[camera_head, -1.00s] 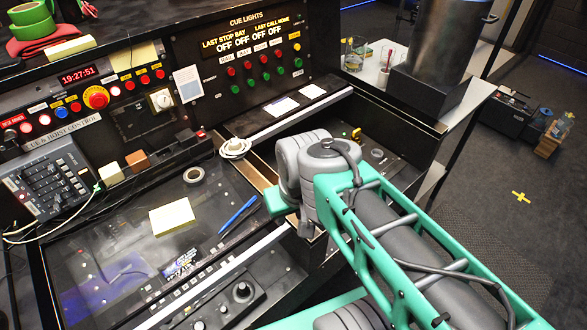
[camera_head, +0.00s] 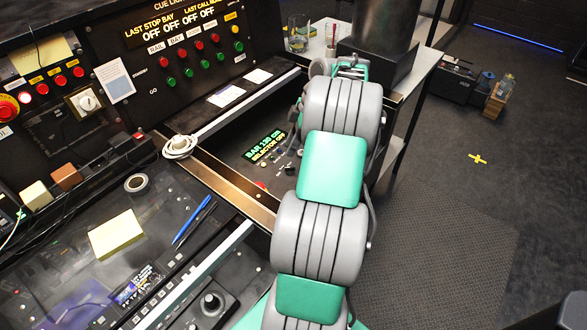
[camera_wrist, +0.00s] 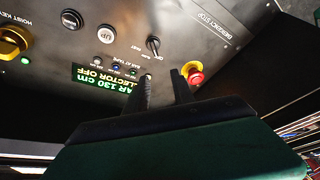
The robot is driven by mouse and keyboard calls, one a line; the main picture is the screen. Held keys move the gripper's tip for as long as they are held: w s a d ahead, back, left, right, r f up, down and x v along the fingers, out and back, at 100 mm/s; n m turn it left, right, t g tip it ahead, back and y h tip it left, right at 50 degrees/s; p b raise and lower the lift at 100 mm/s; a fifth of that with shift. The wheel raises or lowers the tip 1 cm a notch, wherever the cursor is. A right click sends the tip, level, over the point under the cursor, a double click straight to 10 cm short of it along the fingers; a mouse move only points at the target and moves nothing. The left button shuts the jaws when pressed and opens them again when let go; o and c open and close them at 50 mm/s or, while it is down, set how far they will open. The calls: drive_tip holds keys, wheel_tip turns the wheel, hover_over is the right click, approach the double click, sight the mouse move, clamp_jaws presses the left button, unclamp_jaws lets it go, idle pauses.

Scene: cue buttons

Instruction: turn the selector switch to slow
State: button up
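A dark panel shows upside down in the wrist view. A small black lever-like knob (camera_wrist: 153,46) on it looks like the selector switch; its position labels are too small to read. A display (camera_wrist: 106,79) reads "BAR 130 cm" and "SELECTOR OFF"; it also shows in the head view (camera_head: 265,147). My gripper (camera_wrist: 163,88) has its two dark fingers apart with nothing between them. The fingertips show below the knob in the picture, apart from it as far as I can tell. In the head view my gripper is hidden.
A red emergency stop button (camera_wrist: 195,77) with a yellow collar sits close to the right finger. An UP button (camera_wrist: 105,34), another black button (camera_wrist: 71,19) and a yellow hoist key switch (camera_wrist: 13,41) are to the left.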

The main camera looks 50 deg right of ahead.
sight(293, 167)
drive_tip(key=shift+n, duration=0.3)
drive_tip(key=f, duration=0.4)
drive_tip(key=f+b, duration=0.1)
drive_tip(key=f, duration=0.3)
drive_tip(key=shift+d+f, duration=0.2)
drive_tip(key=shift+f, duration=0.2)
drive_tip(key=shift+c, duration=0.2)
clamp_jaws()
